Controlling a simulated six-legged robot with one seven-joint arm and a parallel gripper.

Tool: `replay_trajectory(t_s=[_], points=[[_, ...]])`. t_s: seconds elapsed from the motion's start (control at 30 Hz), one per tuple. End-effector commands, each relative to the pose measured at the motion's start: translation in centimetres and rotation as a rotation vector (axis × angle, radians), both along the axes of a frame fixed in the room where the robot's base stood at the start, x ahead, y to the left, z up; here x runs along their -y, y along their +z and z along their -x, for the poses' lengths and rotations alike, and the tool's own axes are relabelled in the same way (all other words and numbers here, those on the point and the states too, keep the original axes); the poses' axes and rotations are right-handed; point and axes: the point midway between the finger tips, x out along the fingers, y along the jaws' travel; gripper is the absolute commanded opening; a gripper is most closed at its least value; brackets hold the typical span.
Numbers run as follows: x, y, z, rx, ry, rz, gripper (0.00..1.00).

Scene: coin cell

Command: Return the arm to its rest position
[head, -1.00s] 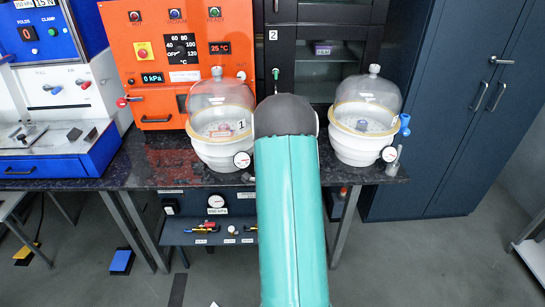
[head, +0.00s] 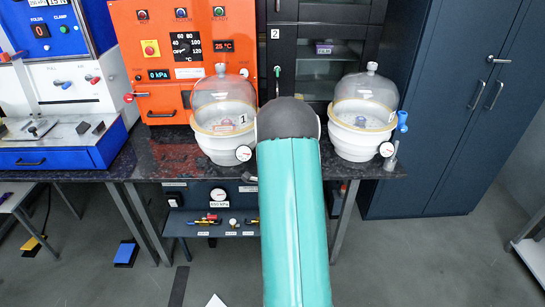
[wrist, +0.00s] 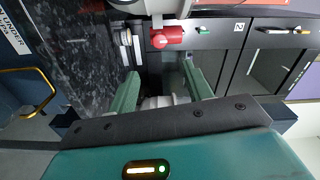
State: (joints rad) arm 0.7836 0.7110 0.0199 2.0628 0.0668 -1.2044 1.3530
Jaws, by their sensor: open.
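My arm (head: 292,215), teal with a dark rounded joint, rises up the middle of the head view, in front of the granite bench. My gripper is hidden there. In the wrist view my gripper (wrist: 160,85) has its two green fingers spread apart, with no object visibly held between them. A red cylindrical part (wrist: 167,38) shows beyond the fingers, with a rounded pale body above it at the picture's top edge.
Two glass-domed white vessels (head: 223,145) and (head: 361,145) stand on the granite bench (head: 160,160), either side of my arm. An orange oven (head: 175,20) and blue-white press (head: 60,160) are left. A dark blue cabinet (head: 450,150) is right. Floor is mostly clear in front.

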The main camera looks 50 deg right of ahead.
Motion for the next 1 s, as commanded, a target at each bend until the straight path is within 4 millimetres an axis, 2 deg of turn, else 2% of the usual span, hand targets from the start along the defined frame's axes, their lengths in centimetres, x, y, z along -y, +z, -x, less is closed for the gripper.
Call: replay_trajectory(t_s=[0.5, 0.63, 0.77, 0.9, 1.0], points=[[0.1, 0.0, -0.2, 0.000, 0.001, 0.000, 0.50], [-0.8, 0.9, -1.0, -0.030, 0.020, 0.004, 0.50], [-3.7, 3.6, -3.1, -0.133, 0.085, 0.020, 0.50], [-9.0, 7.2, -5.3, -0.305, 0.197, 0.055, 0.50], [-13.1, 9.5, -5.9, -0.429, 0.285, 0.092, 0.50]])
